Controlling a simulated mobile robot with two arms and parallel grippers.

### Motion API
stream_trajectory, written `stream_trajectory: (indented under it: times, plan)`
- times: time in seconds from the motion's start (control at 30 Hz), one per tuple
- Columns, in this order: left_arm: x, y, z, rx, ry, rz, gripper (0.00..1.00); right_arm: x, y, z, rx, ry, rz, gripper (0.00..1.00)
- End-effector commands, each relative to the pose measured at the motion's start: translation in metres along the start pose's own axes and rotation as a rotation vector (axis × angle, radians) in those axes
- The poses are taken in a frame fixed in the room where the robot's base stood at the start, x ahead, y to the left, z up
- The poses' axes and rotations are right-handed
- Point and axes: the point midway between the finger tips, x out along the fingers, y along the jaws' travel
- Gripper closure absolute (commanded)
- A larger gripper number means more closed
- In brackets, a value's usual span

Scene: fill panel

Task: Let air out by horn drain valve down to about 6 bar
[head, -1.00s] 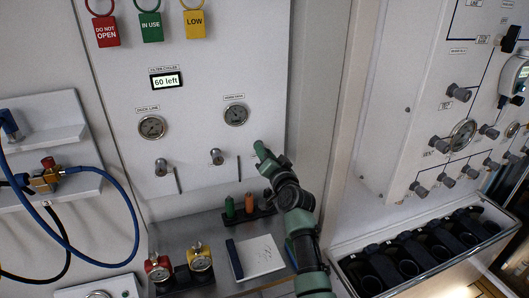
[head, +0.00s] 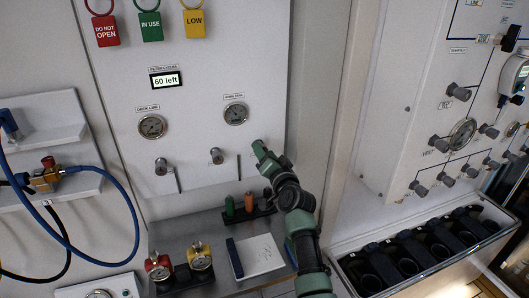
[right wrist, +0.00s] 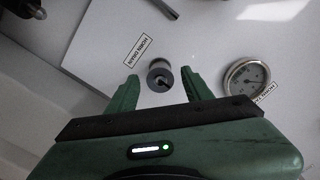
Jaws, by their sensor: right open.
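The horn drain valve (head: 216,156) is a small grey knob on the white panel, below and left of the horn tank gauge (head: 236,114). My right gripper (head: 257,146) is to the right of the valve in the head view. In the right wrist view my right gripper (right wrist: 160,77) is open, with the valve knob (right wrist: 160,73) in line with the gap between its fingers. I cannot tell whether the fingers touch it. The HORN DRAIN label (right wrist: 137,51) and horn tank gauge (right wrist: 247,76) show there too. The needle is too small to read surely. My left gripper is not in view.
The deck line gauge (head: 152,126) and its valve (head: 160,168) are to the left. A display (head: 165,81) reads "60 left". Tags hang above. A valve panel stands right.

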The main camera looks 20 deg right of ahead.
Motion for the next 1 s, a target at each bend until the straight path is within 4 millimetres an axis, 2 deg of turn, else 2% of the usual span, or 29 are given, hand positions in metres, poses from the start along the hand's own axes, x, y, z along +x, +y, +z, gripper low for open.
stream_trajectory:
  times: [0.3, 0.5, 1.0]
  plan:
    - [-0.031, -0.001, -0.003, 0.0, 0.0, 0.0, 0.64, -0.049, -0.002, -0.002, -0.001, -0.002, 0.002, 0.49]
    - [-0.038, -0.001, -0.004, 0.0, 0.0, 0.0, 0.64, -0.07, 0.0, -0.001, 0.0, -0.002, 0.002, 0.49]
    - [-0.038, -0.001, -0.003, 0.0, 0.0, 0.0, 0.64, -0.074, 0.001, 0.0, 0.0, -0.001, 0.001, 0.49]
